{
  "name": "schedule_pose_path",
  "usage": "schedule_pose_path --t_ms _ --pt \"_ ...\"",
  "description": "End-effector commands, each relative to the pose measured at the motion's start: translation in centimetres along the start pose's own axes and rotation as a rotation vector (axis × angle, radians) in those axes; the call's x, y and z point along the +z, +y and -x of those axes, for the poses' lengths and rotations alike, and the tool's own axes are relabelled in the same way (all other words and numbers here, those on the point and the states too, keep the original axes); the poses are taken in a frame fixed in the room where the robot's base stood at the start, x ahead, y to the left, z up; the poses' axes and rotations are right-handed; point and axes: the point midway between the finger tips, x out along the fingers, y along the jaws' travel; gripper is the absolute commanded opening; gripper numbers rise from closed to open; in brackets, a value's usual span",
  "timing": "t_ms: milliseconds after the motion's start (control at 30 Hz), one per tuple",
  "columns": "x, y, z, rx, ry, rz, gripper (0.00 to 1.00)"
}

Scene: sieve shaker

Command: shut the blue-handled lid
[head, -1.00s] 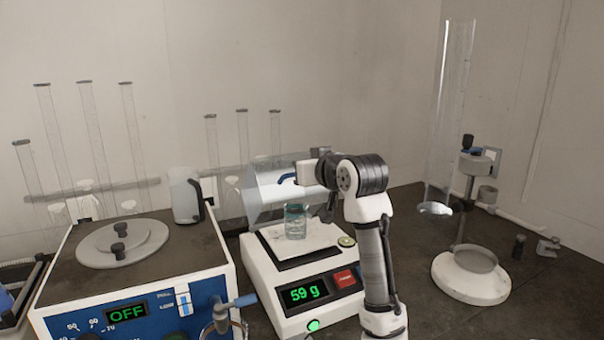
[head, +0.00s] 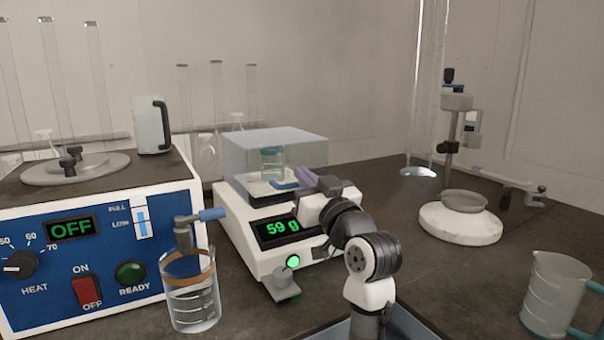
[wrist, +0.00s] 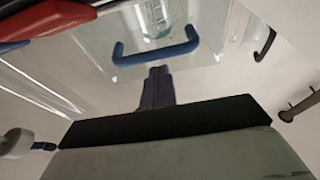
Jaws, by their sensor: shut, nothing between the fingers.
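The clear lid (head: 240,155) sits level over the weighing pan of the white balance (head: 232,240), and looks shut. Its blue handle (head: 284,186) is at the lower front of the lid; it also shows as a blue bar in the wrist view (wrist: 157,53). A jar (head: 271,163) of clear liquid with a teal cap stands inside under the lid. My gripper (head: 306,179), with purple fingers, is just in front and right of the handle. In the wrist view the fingers (wrist: 157,85) are together and empty, just short of the handle. Any contact is unclear.
The balance display (head: 278,229) reads 59 g. A blue-fronted heater unit (head: 110,240) and a glass beaker (head: 192,305) under its tap stand to the left. A round white stand (head: 460,222) and a jug (head: 553,295) are at the right. Some bench between is clear.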

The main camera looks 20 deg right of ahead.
Motion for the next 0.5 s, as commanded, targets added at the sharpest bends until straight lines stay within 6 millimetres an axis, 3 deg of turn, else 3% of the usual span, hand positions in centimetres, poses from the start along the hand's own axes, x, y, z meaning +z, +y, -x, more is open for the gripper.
schedule_pose_path --t_ms 100,500 --pt "1.2 -0.1 0.6 -0.001 0.000 0.000 0.00" --pt "2.2 0.0 0.9 0.000 -0.009 -0.003 0.00"
